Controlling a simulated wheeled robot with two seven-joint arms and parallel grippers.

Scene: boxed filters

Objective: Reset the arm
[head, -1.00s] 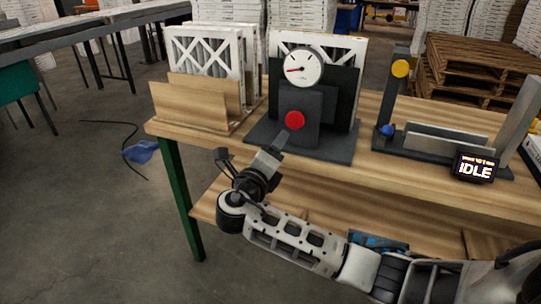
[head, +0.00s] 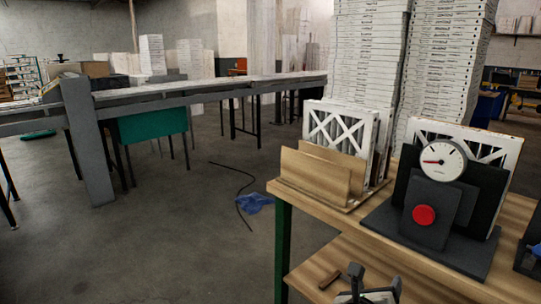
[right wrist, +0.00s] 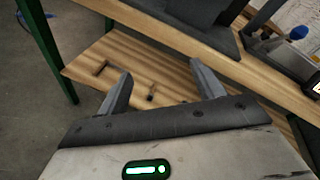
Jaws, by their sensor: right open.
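My right gripper (head: 376,281) shows at the bottom edge of the head view, low in front of the workbench (head: 300,207). In the right wrist view its two fingers (right wrist: 160,70) stand wide apart with nothing between them, over the bench's lower shelf (right wrist: 82,66). The gauge stand with a red button (head: 424,215) and a white dial (head: 443,161) is on the bench top, up and to the right of the gripper and apart from it. Most of my right arm is out of the head view. My left gripper is not seen.
Framed filters (head: 340,130) stand behind a wooden rack (head: 313,175) on the bench. A small brown piece (head: 330,279) lies on the lower shelf. A blue cloth (head: 254,203) and a dark cable lie on the floor. A conveyor (head: 200,90) stands at the back left.

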